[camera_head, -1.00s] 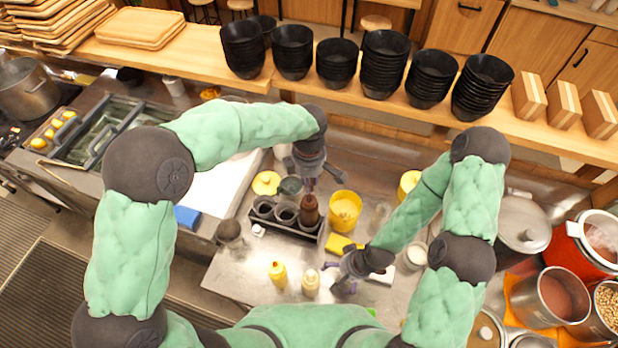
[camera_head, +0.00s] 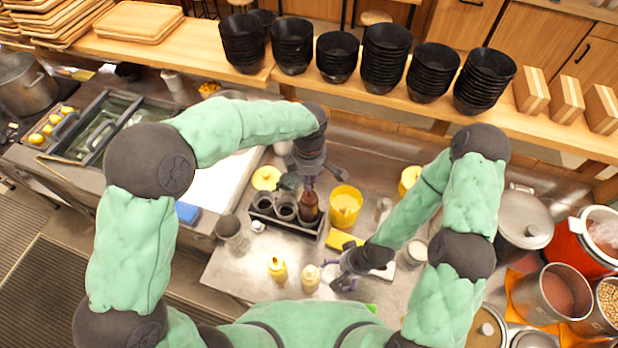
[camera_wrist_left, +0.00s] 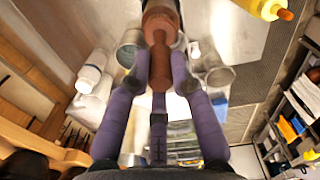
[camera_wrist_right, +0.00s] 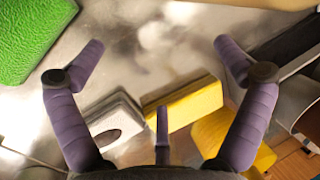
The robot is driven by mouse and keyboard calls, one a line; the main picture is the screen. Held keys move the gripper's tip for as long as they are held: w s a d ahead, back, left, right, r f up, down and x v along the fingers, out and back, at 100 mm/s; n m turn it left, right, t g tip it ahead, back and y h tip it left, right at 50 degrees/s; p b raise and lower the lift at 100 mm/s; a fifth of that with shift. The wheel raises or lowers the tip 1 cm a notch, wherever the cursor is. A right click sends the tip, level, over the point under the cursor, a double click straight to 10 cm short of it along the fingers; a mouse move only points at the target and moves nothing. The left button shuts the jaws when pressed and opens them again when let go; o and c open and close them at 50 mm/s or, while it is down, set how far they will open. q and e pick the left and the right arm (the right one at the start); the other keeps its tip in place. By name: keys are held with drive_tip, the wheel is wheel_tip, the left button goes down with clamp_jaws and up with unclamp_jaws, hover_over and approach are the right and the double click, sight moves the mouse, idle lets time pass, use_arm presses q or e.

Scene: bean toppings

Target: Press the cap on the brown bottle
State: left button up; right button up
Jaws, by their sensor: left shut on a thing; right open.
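The brown bottle (camera_head: 309,212) stands upright in the right slot of a dark rack (camera_head: 285,227). My left gripper (camera_head: 310,184) is above it and points down. In the left wrist view its fingers (camera_wrist_left: 160,82) are shut around the brown tapered cap (camera_wrist_left: 159,62), which lines up with the wider bottle (camera_wrist_left: 160,22). Whether the cap is fully seated is hard to tell. My right gripper (camera_head: 338,274) is open and empty, low over the counter right of the rack; its spread fingers (camera_wrist_right: 158,58) show in the right wrist view.
Two dark cups fill the other rack slots. A yellow tub (camera_head: 345,206) and yellow sponge (camera_head: 343,240) are right of the rack. A yellow bottle (camera_head: 277,270) and a cream bottle (camera_head: 311,279) stand in front. Black bowl stacks (camera_head: 386,60) line the back shelf.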

sight(335, 276)
use_arm(q)
drive_tip(key=shift+f, duration=0.15)
use_arm(e)
drive_tip(key=shift+f, duration=0.15)
use_arm(q)
drive_tip(key=shift+f+b, duration=1)
drive_tip(key=shift+f, duration=0.15)
use_arm(e)
drive_tip(key=shift+f, duration=0.9)
use_arm(q)
drive_tip(key=shift+f, duration=0.15)
use_arm(e)
drive_tip(key=shift+f, duration=0.1)
use_arm(q)
drive_tip(key=shift+f+b, duration=0.2)
drive_tip(key=shift+b, duration=0.1)
use_arm(e)
drive_tip(key=shift+f, duration=0.2)
use_arm(q)
drive_tip(key=shift+f+b, duration=0.35)
use_arm(e)
drive_tip(key=shift+f, duration=0.35)
use_arm(q)
drive_tip(key=shift+f+b, duration=0.2)
drive_tip(key=shift+b, duration=0.1)
use_arm(e)
drive_tip(key=shift+f, duration=0.3)
use_arm(q)
drive_tip(key=o, duration=1.2)
drive_tip(key=shift+o, duration=0.2)
